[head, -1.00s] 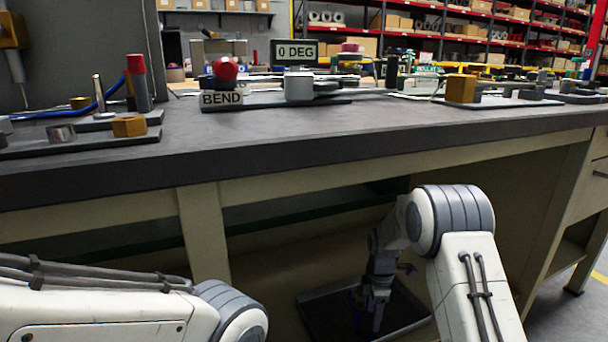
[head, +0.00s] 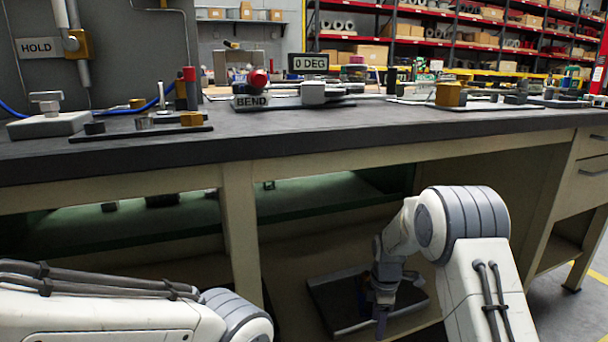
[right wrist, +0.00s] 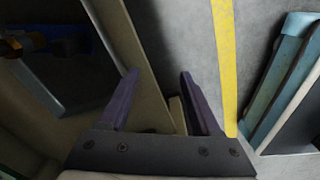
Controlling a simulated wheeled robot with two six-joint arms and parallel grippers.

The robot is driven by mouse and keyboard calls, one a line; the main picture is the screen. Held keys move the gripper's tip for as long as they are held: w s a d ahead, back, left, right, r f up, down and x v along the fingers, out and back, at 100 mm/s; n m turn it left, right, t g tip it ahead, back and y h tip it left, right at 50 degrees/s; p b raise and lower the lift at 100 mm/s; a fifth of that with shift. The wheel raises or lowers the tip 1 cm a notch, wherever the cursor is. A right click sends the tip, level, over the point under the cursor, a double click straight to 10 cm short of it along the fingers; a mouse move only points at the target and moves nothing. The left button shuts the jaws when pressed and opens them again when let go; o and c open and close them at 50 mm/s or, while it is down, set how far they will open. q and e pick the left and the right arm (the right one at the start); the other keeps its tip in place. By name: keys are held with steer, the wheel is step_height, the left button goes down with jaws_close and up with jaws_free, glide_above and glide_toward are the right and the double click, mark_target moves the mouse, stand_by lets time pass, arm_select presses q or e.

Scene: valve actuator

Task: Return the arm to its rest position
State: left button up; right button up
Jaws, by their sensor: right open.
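My right arm (head: 462,225) comes in from the lower right of the head view, bent at a grey-ringed joint, with its forearm reaching down in front of the bench. Its gripper (head: 383,318) hangs low, below the bench top, in front of a dark tray-like thing (head: 335,312). In the right wrist view the two dark fingers of the gripper (right wrist: 158,75) stand apart with nothing held between them. My left arm (head: 110,312) shows at the lower left; its gripper is out of the picture.
The workbench (head: 300,145) crosses the view, with an open green lower shelf (head: 310,198). On top are a BEND sign (head: 251,101), a 0 DEG display (head: 309,64) and a HOLD panel (head: 40,47). The right wrist view shows floor with a yellow line (right wrist: 225,50).

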steer(key=s+a+r+m+p, duration=0.25)
steer(key=s+a+r, duration=0.4)
steer(key=r, duration=0.35)
steer(key=s+a+r+m+p, duration=0.2)
steer(key=s+a+r+p, duration=0.2)
steer(key=s+a+r, duration=0.35)
steer(key=s+r+m+y+p, duration=0.1)
steer(key=s+r+m+p, duration=0.3)
steer(key=s, duration=0.6)
steer(key=s+r+m+p, duration=0.1)
steer(key=s+r, duration=0.5)
steer(key=s, duration=0.4)
step_height(320, 180, up, 38)
steer(key=p, duration=3.8)
steer(key=shift+d, duration=0.15)
steer(key=shift+w+f, duration=0.1)
